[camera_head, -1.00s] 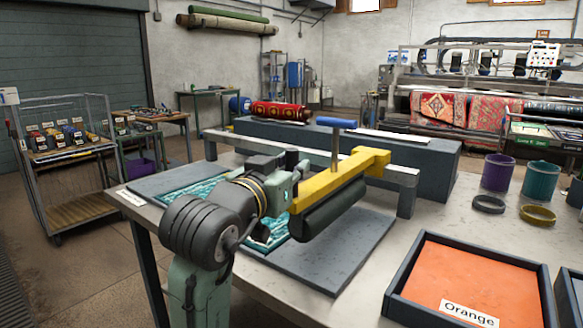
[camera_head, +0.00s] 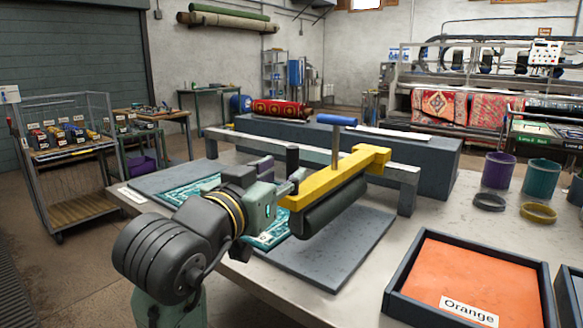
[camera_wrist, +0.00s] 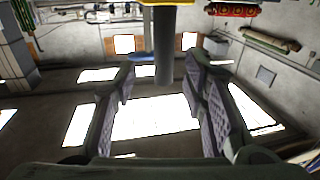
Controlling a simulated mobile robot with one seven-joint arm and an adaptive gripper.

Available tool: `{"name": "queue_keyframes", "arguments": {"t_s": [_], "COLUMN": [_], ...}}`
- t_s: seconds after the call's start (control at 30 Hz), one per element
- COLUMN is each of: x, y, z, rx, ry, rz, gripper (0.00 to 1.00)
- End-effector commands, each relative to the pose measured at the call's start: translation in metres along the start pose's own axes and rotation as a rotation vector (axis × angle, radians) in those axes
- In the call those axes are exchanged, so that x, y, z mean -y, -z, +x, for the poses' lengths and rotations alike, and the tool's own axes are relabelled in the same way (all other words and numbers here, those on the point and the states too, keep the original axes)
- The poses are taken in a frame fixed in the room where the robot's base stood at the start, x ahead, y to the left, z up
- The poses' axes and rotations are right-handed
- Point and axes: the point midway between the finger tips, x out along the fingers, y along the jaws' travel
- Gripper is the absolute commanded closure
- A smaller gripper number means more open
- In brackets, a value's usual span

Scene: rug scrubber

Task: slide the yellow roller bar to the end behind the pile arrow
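The yellow roller bar (camera_head: 335,178) lies above the grey board (camera_head: 345,255), with a dark roller under it and a grey post topped by a blue handle (camera_head: 336,120). A teal patterned rug (camera_head: 190,190) lies on the board, partly hidden by my arm. My gripper (camera_head: 280,164) is to the left of the post, near the bar's near-left end. In the wrist view the two fingers of my gripper (camera_wrist: 160,75) are spread apart. The post (camera_wrist: 165,50) appears between their tips there; contact cannot be seen. I cannot make out a pile arrow.
A rail (camera_head: 400,172) runs behind the bar. An orange-lined tray (camera_head: 400,290) stands at the front right. Purple (camera_head: 497,172) and teal (camera_head: 540,180) cups stand at the right. A wire cart (camera_head: 60,165) stands on the floor at left.

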Motion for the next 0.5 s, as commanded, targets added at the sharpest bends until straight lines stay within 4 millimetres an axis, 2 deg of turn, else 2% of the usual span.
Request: {"name": "queue_keyframes", "arguments": {"t_s": [0.03, 0.2, 0.33, 0.5], "x": [0.001, 0.001, 0.0, -0.001], "y": [0.001, 0.0, 0.0, 0.0], "z": [-0.012, -0.043, -0.057, -0.063], "rx": [-0.003, -0.001, -0.001, 0.001], "ry": [0.004, 0.003, 0.001, 0.0], "rz": [0.003, 0.002, 0.0, 0.001], "gripper": [0.6, 0.6, 0.6, 0.6]}}
